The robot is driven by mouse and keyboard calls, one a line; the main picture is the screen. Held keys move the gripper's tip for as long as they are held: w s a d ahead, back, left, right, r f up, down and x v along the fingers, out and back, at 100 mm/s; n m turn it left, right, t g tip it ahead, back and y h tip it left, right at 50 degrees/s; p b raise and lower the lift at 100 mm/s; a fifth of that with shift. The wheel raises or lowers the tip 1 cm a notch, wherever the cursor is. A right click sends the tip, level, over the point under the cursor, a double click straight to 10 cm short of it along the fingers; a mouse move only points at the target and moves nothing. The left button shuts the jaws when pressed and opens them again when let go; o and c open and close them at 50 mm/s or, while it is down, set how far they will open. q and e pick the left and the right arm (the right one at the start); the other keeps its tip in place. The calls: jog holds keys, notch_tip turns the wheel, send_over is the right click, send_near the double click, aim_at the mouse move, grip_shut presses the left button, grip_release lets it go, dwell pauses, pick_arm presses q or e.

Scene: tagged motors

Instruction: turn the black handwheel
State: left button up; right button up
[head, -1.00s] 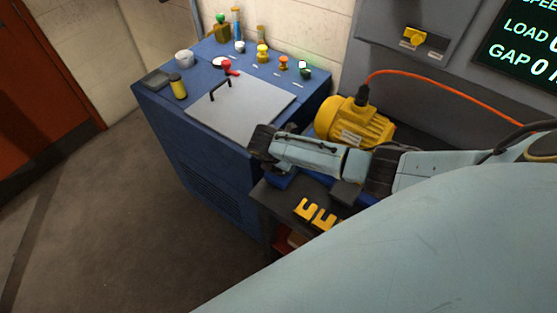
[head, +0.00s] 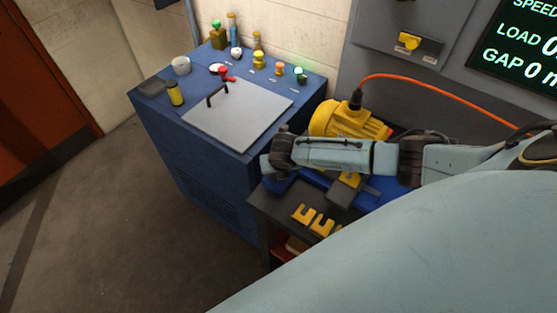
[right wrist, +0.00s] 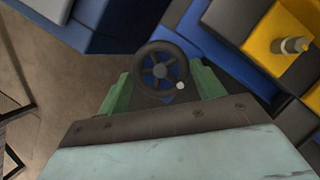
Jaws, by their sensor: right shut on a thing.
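The black handwheel (right wrist: 161,68) shows in the right wrist view, with spokes, a round hub and a small pale knob at its lower right rim. My right gripper (right wrist: 160,78) has its green fingers on either side of the wheel and is shut on it. In the head view my right arm reaches in from the right, and its wrist end (head: 280,155) is at the left end of the blue base (head: 380,195), in front of the yellow motor (head: 345,120). The handwheel is hidden there behind my arm. My left gripper is in neither view.
A blue cabinet (head: 190,150) stands left of the motor bench, with a grey handled plate (head: 240,115) and several small coloured items on top. Yellow slotted pieces (head: 316,220) lie on the bench's front. An orange cable (head: 430,82) runs from the motor. Floor at left is clear.

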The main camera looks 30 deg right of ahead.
dwell(0.4)
jog(key=o, duration=1)
jog(key=shift+c, duration=0.2)
jog(key=shift+s+a+r, duration=0.1)
jog(key=shift+s+r, duration=0.1)
jog(key=shift+r, duration=0.4)
jog(key=v, duration=1.2)
jog(key=shift+s, duration=0.15)
